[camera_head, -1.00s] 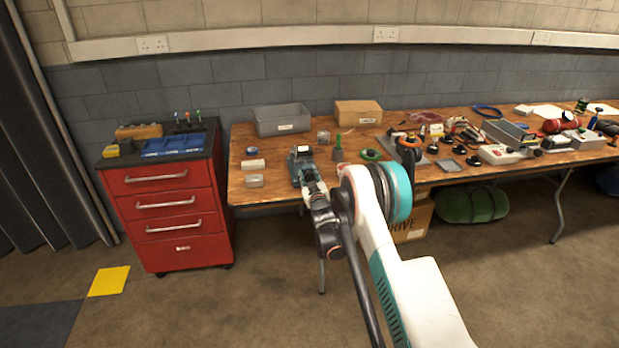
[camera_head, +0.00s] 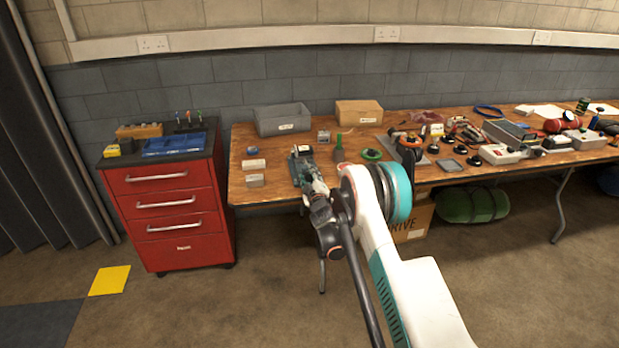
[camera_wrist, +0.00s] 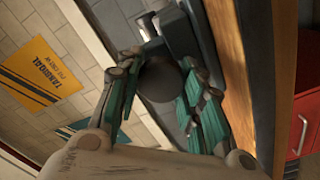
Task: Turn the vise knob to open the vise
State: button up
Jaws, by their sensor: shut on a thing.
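The vise (camera_head: 296,160) is a dark grey-green tool on the front left part of the table. Its body (camera_wrist: 180,38) also shows in the wrist view, beyond the knob. The vise knob (camera_wrist: 160,80) is dark and round and sits between my green-padded fingers. My gripper (camera_head: 316,187) is at the front end of the vise, shut on the knob; it also shows in the wrist view (camera_wrist: 160,98). In the head view the knob is hidden by my gripper. How far apart the vise jaws are cannot be told.
A grey bin (camera_head: 282,119) and a cardboard box (camera_head: 359,112) stand behind. A green-handled scraper (camera_head: 339,150) and green tape roll (camera_head: 372,155) lie to the right. Small grey blocks (camera_head: 255,172) lie to the left. A red drawer cabinet (camera_head: 170,220) stands beside the table.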

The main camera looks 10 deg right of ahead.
dwell(0.3)
jog(key=o, duration=1.1)
jog(key=shift+c, duration=0.2)
jog(key=s, duration=1.2)
